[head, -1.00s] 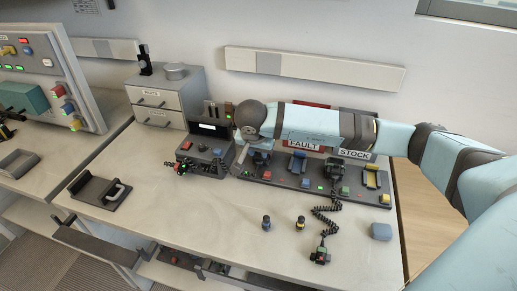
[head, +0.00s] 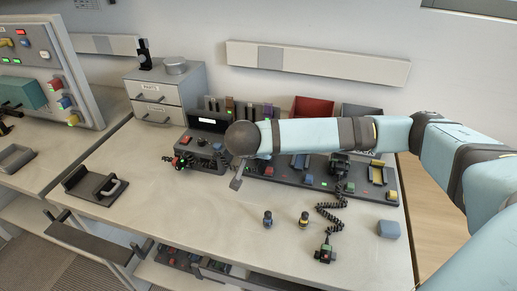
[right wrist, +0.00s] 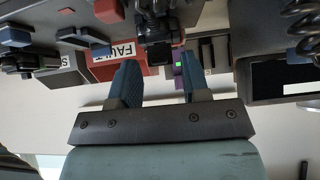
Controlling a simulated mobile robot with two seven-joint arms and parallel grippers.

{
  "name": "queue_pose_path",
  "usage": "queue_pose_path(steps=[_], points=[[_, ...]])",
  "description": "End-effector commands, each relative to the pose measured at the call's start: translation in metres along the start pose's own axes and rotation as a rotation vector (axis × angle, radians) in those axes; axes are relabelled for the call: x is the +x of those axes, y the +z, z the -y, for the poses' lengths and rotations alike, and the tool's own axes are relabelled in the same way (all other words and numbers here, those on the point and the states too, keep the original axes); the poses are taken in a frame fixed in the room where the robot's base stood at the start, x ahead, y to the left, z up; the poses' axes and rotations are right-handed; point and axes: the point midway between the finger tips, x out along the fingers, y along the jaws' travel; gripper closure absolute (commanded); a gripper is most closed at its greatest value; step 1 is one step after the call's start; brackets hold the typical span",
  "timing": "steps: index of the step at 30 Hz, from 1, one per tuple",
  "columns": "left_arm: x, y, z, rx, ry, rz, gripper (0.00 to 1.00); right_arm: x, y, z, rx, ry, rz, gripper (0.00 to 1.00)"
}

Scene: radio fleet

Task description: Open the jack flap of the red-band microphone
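A small dark handset with red and green spots (head: 180,162), possibly the red-band microphone, lies at the left front of the console (head: 207,152); its band and flap are too small to make out. In the head view my right wrist hides part of the console and rack. My left gripper is not in view.
A rack with several docked units (head: 315,180) runs right of the console. A red bin (head: 313,107) stands behind it.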

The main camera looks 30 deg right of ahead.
Motion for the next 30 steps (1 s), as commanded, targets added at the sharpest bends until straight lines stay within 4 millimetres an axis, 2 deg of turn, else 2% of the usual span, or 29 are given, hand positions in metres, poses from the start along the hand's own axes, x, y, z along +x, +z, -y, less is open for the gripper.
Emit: queue_pose_path(steps=[7,11,14,21,30], points=[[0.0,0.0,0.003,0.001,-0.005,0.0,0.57,-0.001,0.0,0.0,0.0,0.0,0.001,0.57],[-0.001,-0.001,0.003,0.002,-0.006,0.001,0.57,-0.013,-0.001,0.001,0.0,-0.002,0.0,0.57],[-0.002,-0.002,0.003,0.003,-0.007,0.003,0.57,-0.031,-0.001,0.001,-0.001,-0.003,0.0,0.57],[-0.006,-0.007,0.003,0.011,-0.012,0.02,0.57,-0.093,-0.004,0.001,-0.003,-0.005,-0.003,0.57],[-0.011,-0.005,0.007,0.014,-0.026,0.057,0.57,-0.13,-0.003,0.001,-0.002,-0.004,-0.001,0.57]])
